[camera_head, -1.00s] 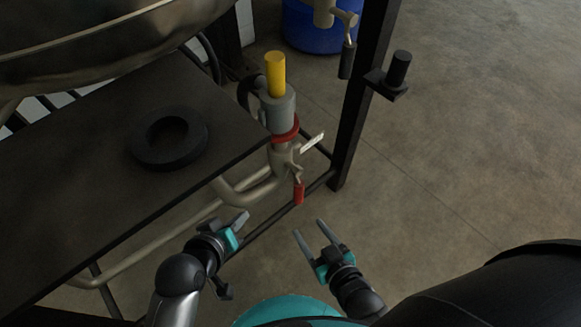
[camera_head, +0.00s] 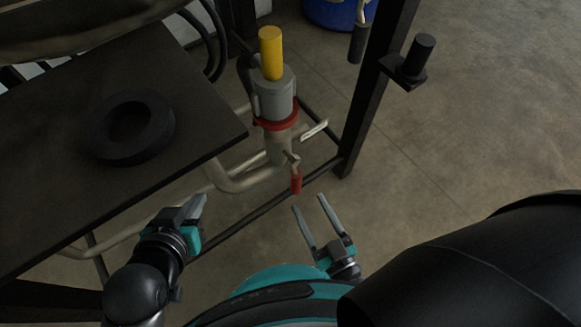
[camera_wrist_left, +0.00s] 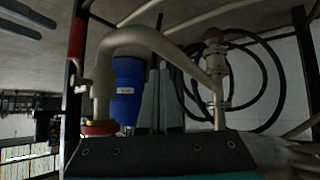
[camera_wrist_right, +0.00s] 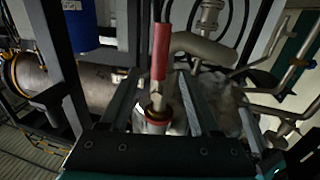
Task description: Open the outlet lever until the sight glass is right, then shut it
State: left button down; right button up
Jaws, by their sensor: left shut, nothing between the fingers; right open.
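The outlet lever has a red handle (camera_head: 296,182) that hangs down below a metal valve on the outlet pipe. It also shows in the right wrist view (camera_wrist_right: 160,52), pointing up between the lines of the fingers. My right gripper (camera_head: 309,202) is open and empty, just below and right of the handle, apart from it in the head view. My left gripper (camera_head: 198,200) is shut and empty, to the left of the lever and below the pipe. A grey cylinder (camera_head: 273,98) with a yellow top and a red ring stands above the valve. I cannot identify the sight glass.
A dark table (camera_head: 60,190) with a black ring (camera_head: 103,147) on it stands at the left. A black post (camera_head: 372,90) with a bracketed black knob (camera_head: 420,55) rises to the right of the valve. A blue drum (camera_head: 335,12) stands behind.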

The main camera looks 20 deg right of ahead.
aim_at(299, 185)
jog(key=w, duration=0.2)
jog(key=w+b, duration=0.1)
jog(key=w, duration=0.1)
jog(key=w+a, duration=0.1)
jog(key=w, duration=0.1)
jog(key=shift+w+b, duration=0.2)
jog(key=shift+b, duration=0.1)
jog(key=shift+w+a+b, duration=0.2)
jog(key=shift+w+b, duration=0.25)
jog(key=shift+w, duration=0.75)
pick_arm(q)
jog(key=shift+w+d+r+n+t+h+b, duration=0.1)
jog(key=shift+d+r+t+h, duration=0.4)
jog(key=shift+d+t, duration=0.4)
jog(key=shift+w+d+r+n+t+h+b, duration=0.15)
jog(key=shift+d+r+t+h, duration=0.35)
jog(key=shift+d+t, duration=0.45)
jog(key=shift+s+d+r+n+t+h+b, duration=0.1)
jog(key=shift+d+r+t+h, duration=0.4)
jog(key=shift+d+t, duration=0.4)
pick_arm(e)
jog(key=shift+w+a, duration=0.15)
jog(key=shift+w, duration=1.05)
pick_arm(q)
jog(key=shift+a, duration=0.15)
pick_arm(e)
grip_shut()
